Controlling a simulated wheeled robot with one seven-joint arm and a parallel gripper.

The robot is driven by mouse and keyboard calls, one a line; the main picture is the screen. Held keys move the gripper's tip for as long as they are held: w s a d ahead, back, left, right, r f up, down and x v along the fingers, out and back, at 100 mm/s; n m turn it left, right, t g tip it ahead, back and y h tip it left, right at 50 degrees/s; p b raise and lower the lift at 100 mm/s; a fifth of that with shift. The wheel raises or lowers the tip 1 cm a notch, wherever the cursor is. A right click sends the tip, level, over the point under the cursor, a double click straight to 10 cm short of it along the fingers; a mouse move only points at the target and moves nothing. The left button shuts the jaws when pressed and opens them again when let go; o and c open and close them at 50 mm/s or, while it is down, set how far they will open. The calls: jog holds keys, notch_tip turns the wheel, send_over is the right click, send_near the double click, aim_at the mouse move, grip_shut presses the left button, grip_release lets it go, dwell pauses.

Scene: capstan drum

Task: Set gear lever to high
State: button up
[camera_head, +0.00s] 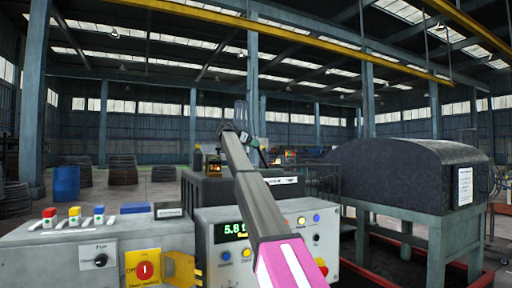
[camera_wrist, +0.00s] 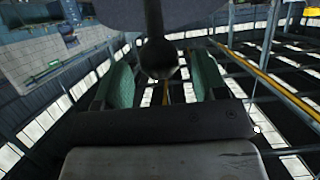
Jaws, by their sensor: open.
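In the wrist view a dark round knob on a dark stem (camera_wrist: 158,55), which looks like the gear lever, comes down from a dark rounded body at the top edge. My gripper (camera_wrist: 161,72) is open, with one greenish finger on each side of the knob. Gaps show between the knob and both fingers, so I see no grip on it. In the head view my gripper (camera_head: 241,116) is small and far off, beyond the control panel at the end of my arm. I cannot make out the lever there, nor any high or low marking.
A control panel (camera_head: 205,220) with a green readout stands in front. A grey console (camera_head: 60,258) with coloured buttons and a yellow-backed red switch is at left. A dark box (camera_head: 205,188) stands behind the panel. A large dark covered drum (camera_head: 400,170) on a frame is at right.

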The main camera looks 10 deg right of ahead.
jog(key=shift+x, duration=1.2)
grip_shut()
jog(key=shift+d+r, duration=0.1)
jog(key=shift+d, duration=0.05)
jog(key=shift+w+d+r, duration=0.2)
jog(key=shift+d+r, duration=0.1)
jog(key=shift+d, duration=0.25)
jog(key=w+d, duration=0.2)
jog(key=d, duration=0.5)
jog(key=w+d+y, duration=0.1)
jog(key=w+d, duration=0.1)
jog(key=d, duration=0.5)
jog(key=shift+w+f, duration=0.25)
jog(key=shift+f, duration=0.2)
jog(key=shift+d+f, duration=0.1)
jog(key=shift+d, duration=0.15)
